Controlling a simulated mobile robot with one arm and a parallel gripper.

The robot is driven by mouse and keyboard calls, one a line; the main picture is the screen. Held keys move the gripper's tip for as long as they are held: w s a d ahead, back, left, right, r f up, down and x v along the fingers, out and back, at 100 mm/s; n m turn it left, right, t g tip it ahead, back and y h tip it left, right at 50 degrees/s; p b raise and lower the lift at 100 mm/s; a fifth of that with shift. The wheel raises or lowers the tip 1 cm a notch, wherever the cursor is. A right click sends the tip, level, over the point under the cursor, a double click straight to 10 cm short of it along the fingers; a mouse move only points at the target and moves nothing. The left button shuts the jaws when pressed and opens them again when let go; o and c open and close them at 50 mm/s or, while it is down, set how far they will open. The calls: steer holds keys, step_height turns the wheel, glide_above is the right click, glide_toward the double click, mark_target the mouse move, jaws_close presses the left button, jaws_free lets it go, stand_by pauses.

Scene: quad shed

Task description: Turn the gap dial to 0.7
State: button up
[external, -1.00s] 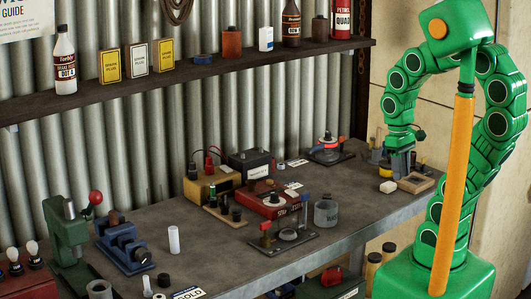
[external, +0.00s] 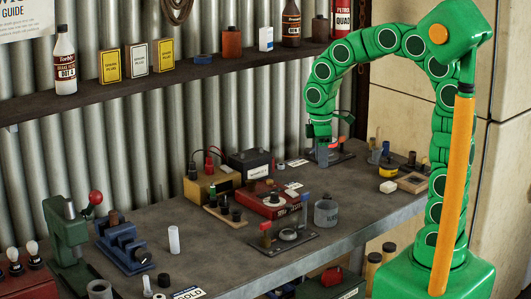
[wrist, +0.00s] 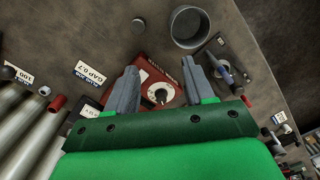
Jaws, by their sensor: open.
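The gap dial, a white disc with a dark knob on a red box, shows in the external view (external: 273,199) and between my fingers in the wrist view (wrist: 155,103). Its scale and pointer reading are too small to read. A white card marked GAP 0.7 (wrist: 90,72) lies left of the red box (wrist: 143,74) in the wrist view. My gripper (external: 322,158) is in the air near the back right of the bench, right of and apart from the red box. In the wrist view its fingers (wrist: 159,67) are spread, with nothing between them.
A grey metal cup (external: 326,214) and a dark plate with upright posts (external: 283,240) stand near the red box. A black-topped box (external: 250,162) and a yellow-brown box (external: 208,185) sit behind it.

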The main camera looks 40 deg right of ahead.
mark_target(275, 193)
steer(key=w+a+f+n, duration=0.1)
steer(key=w+a, duration=0.2)
steer(key=w+a+f+n, duration=0.1)
steer(key=w+a+n, duration=0.1)
steer(key=w+a, duration=0.1)
steer(key=w+a+f+n, duration=0.1)
steer(key=w+a+n, duration=0.1)
steer(key=w+a, duration=0.1)
steer(key=shift+w+a+f+t, duration=0.25)
steer(key=shift+a+f+t, duration=0.05)
steer(key=shift+a, duration=0.2)
steer(key=shift+f, duration=3.95)
jaws_close()
